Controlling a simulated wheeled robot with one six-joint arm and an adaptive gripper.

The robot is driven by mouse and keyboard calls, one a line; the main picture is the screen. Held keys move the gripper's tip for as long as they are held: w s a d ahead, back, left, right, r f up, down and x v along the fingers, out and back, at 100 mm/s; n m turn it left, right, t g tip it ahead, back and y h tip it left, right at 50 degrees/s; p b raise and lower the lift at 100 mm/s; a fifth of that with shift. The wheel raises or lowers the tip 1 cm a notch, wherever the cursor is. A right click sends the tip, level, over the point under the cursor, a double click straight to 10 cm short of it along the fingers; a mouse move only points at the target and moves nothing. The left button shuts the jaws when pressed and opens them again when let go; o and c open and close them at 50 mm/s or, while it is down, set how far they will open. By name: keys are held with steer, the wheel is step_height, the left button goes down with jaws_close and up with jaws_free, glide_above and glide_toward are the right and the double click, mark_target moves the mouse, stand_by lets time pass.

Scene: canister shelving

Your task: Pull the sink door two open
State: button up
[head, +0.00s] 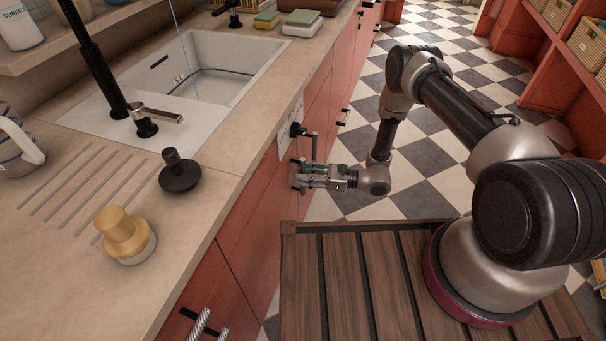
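The red sink cabinet doors (268,205) run along the counter front, below the white sink (205,75). They look shut, and which one is sink door two I cannot tell. My gripper (301,178) points left at the door front, just below the counter edge and close to the red panel. Its fingers are small and seen from above. Whether they are around a handle, touching the door or apart from it is not clear. A dark fixture with a thin bar (314,147) stands out from the front just behind my gripper.
A black tap (147,126), a black plunger-like piece (180,172) and a wooden-topped brush (125,236) stand on the counter. More handles (344,117) jut out farther along. Checkered floor (430,155) is open to the right, before red shelves (555,95).

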steer(key=shift+a, duration=0.35)
jaws_close()
steer(key=shift+d, duration=0.1)
